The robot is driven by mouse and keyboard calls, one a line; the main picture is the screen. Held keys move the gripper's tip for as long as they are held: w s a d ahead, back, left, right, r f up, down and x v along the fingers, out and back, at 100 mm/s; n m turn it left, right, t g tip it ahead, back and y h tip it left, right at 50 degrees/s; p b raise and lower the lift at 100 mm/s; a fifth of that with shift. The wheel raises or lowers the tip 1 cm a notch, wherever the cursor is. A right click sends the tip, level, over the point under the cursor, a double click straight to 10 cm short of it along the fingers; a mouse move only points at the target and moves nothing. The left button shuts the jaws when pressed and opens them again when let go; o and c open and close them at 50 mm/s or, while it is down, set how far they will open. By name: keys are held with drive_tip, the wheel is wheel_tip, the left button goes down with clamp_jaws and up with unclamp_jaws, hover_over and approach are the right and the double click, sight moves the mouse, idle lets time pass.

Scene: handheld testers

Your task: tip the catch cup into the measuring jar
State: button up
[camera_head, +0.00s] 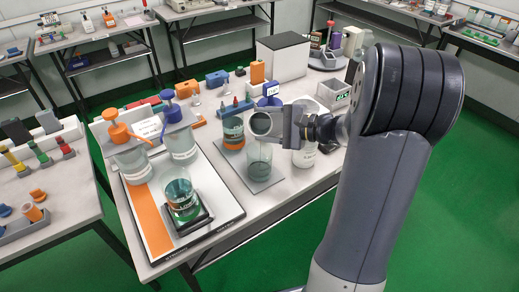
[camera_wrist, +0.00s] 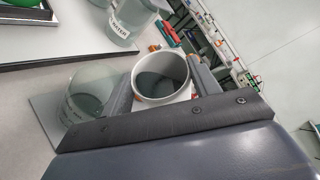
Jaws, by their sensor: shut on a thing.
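The catch cup (camera_head: 262,124) is a small grey-white round cup. My gripper (camera_head: 283,128) is shut on it, holding it above the bench with its mouth tipped toward the left and front in the head view. In the wrist view the cup (camera_wrist: 160,75) sits between the two fingers, and its inside looks dark grey-green at the bottom, perhaps liquid. The measuring jar (camera_head: 259,165), a clear glass with printed marks, stands upright just below the cup on a grey plate. In the wrist view the jar (camera_wrist: 88,98) is left of the cup, partly hidden by my gripper.
An orange-banded jar (camera_head: 233,130) stands behind the measuring jar. A white bottle (camera_head: 304,155) is right of it. The bench's front edge is close.

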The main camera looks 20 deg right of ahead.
drive_tip(key=shift+s+a+f+n+t+y+b, duration=0.2)
drive_tip(key=shift+n+b, duration=0.35)
drive_tip(key=shift+b, duration=1.5)
drive_tip(key=shift+s+d+f+n+t+y+b, duration=0.1)
drive_tip(key=shift+n+t+b, duration=0.35)
drive_tip(key=shift+b, duration=1.6)
idle(3.9)
